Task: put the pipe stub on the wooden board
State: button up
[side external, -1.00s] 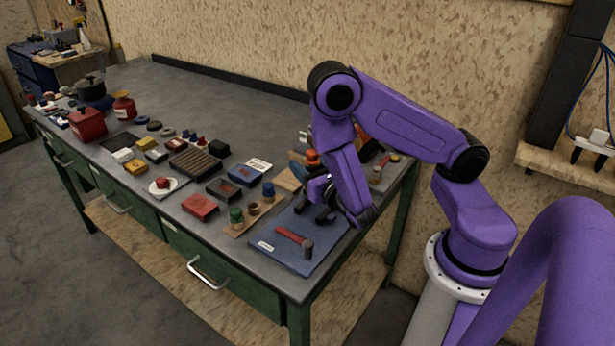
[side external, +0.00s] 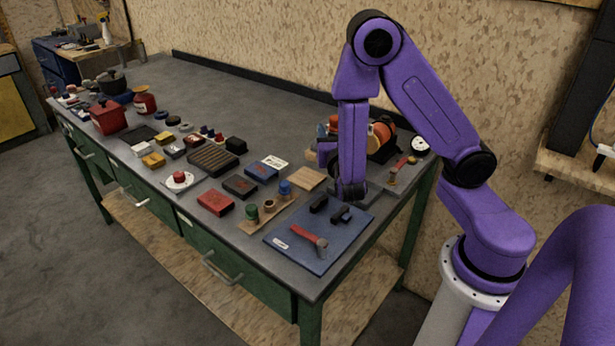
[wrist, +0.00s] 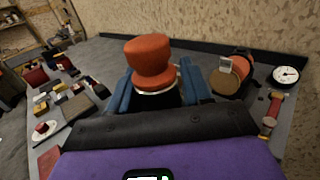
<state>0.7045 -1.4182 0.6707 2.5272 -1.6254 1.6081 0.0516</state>
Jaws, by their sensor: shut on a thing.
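The pipe stub, which I take to be the orange-red flanged piece (wrist: 151,60), stands upright between the blue fingers of my gripper (wrist: 160,86) in the wrist view. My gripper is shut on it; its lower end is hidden. In the side view the orange stub (side external: 333,121) shows only partly, because my purple wrist covers most of my gripper (side external: 326,140). It is held above the back part of the bench.
A blue mat (side external: 285,257) with a red hammer and black pieces lies in front. An orange-and-black machine (side external: 381,138) and a round gauge (side external: 420,144) stand behind.

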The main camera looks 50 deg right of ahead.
jog(key=m+g+h, duration=0.2)
jog(key=g, duration=0.1)
jog(key=m+g+h, duration=0.1)
jog(key=m+g, duration=0.1)
jog(key=g, duration=0.1)
send_over(309, 173)
jog(key=shift+f, duration=6)
jog(key=shift+f, duration=0.1)
jog(key=o, duration=1.3)
